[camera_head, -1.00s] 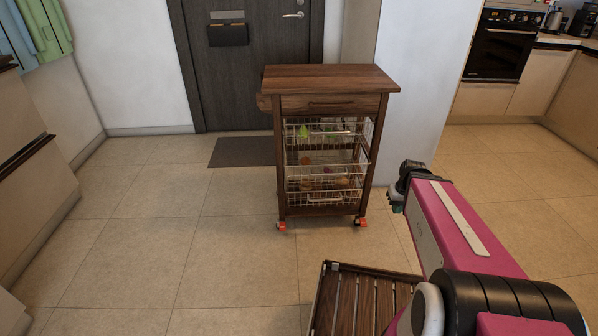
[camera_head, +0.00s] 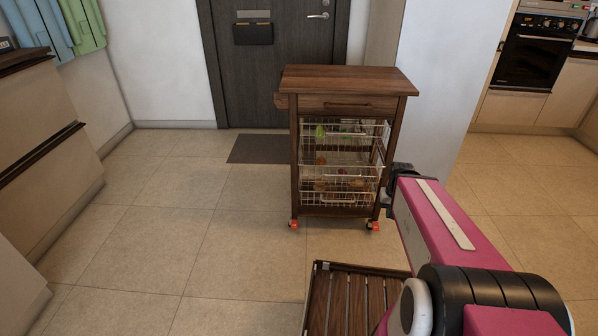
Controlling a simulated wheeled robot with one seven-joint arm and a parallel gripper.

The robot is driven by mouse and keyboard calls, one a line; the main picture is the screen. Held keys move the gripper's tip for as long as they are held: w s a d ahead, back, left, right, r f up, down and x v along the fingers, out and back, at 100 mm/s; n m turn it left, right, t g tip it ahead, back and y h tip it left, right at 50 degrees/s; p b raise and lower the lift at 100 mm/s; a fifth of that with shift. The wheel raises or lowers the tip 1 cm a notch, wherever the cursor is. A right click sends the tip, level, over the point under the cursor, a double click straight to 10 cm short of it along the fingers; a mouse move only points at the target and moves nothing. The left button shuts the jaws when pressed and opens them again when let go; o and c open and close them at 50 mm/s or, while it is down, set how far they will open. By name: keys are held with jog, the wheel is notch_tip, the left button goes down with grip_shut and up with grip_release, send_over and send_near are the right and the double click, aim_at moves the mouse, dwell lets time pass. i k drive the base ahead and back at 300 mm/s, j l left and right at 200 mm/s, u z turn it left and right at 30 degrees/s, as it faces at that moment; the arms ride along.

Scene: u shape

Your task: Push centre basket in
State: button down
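A dark wooden kitchen cart (camera_head: 347,78) on casters stands ahead of me, with white wire baskets stacked under its drawer. The centre basket (camera_head: 345,174) seems to stick out towards me, its rim in front of the cart's right leg. It holds small coloured items. The top basket (camera_head: 340,129) holds green items, and the bottom basket (camera_head: 335,199) sits low in the frame. At the far end of my pink and black arm, my gripper (camera_head: 402,172) is a small dark shape beside the cart's right leg. Its fingers are not clear, and I cannot tell whether it touches the cart.
Slatted brown wood (camera_head: 350,300) lies low in front of the cart. A grey doormat (camera_head: 260,149) and dark door (camera_head: 275,60) are behind it. A white wall (camera_head: 440,80) stands behind right, cabinets (camera_head: 45,150) stand left. The tiled floor left of the cart is clear.

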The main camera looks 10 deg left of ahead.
aim_at(339, 163)
jog(key=i+l+u, duration=0.1)
jog(key=u, duration=0.35)
jog(key=l+u, duration=0.2)
jog(key=k+l+u, duration=0.2)
jog(key=i+l, duration=0.05)
jog(key=l, duration=0.05)
